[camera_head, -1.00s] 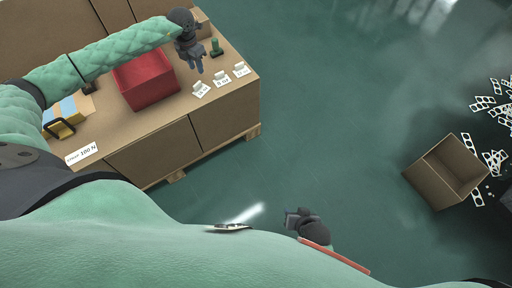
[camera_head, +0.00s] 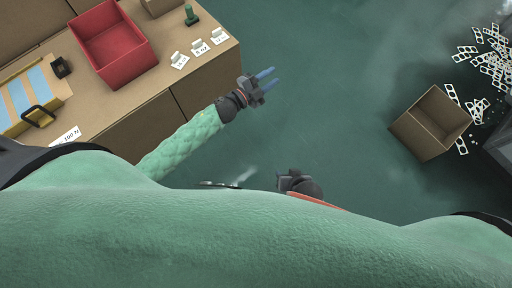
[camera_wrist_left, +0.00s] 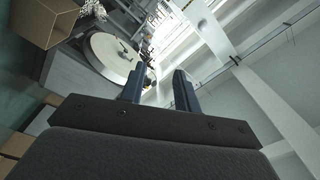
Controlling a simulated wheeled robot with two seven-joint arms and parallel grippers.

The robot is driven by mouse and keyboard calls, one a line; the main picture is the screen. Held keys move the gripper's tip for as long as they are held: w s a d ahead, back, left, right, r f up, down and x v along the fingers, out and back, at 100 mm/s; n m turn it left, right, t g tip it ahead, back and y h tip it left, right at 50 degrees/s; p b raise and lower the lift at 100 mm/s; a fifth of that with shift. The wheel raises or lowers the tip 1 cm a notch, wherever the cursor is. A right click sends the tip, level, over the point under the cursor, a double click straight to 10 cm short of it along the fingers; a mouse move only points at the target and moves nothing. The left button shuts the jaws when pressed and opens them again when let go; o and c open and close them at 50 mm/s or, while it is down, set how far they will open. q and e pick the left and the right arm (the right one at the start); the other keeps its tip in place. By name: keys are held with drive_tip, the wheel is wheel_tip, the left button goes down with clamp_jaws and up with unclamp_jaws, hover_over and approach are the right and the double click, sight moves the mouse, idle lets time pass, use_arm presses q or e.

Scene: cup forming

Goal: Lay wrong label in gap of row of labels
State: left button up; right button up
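Three small white labels stand in a row near the table's right edge in the head view: a front one (camera_head: 180,60), a middle one (camera_head: 200,48) and a back one (camera_head: 219,36). Their print is too small to tell which is wrong, and no clear gap shows. My left gripper (camera_head: 268,82) is beyond the table's right edge, apart from the labels. In the left wrist view its two fingers (camera_wrist_left: 160,88) are spread with nothing between them. My right gripper (camera_head: 281,180) is low in the head view, over the floor. Its fingers are too small to judge.
A red bin (camera_head: 112,45), a green stamp-like object (camera_head: 191,16) and a yellow-blue box (camera_head: 28,97) stand on the cardboard-coloured table (camera_head: 150,92). An open carton (camera_head: 405,125) stands on the floor at right, near scattered white pieces (camera_head: 492,70). The floor between is clear.

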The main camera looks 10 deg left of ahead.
use_arm(q)
drive_tip(key=s+a+f+n+g+y, duration=0.2)
drive_tip(key=s+f+n+y, duration=0.7)
drive_tip(key=s+f+n, duration=0.4)
drive_tip(key=s+d+f+n+g, duration=0.1)
drive_tip(key=s+f+n+g, duration=0.1)
drive_tip(key=s, duration=0.5)
drive_tip(key=s+d+f+n+g, duration=0.1)
drive_tip(key=s+f+n+g, duration=0.1)
drive_tip(key=s, duration=0.4)
wheel_tip(320, 180, down, 3)
drive_tip(key=shift+s+d+r+n+g+h, duration=0.1)
drive_tip(key=shift+s+d+n+g+h, duration=0.2)
drive_tip(key=shift+g, duration=0.6)
drive_tip(key=shift+a, duration=0.1)
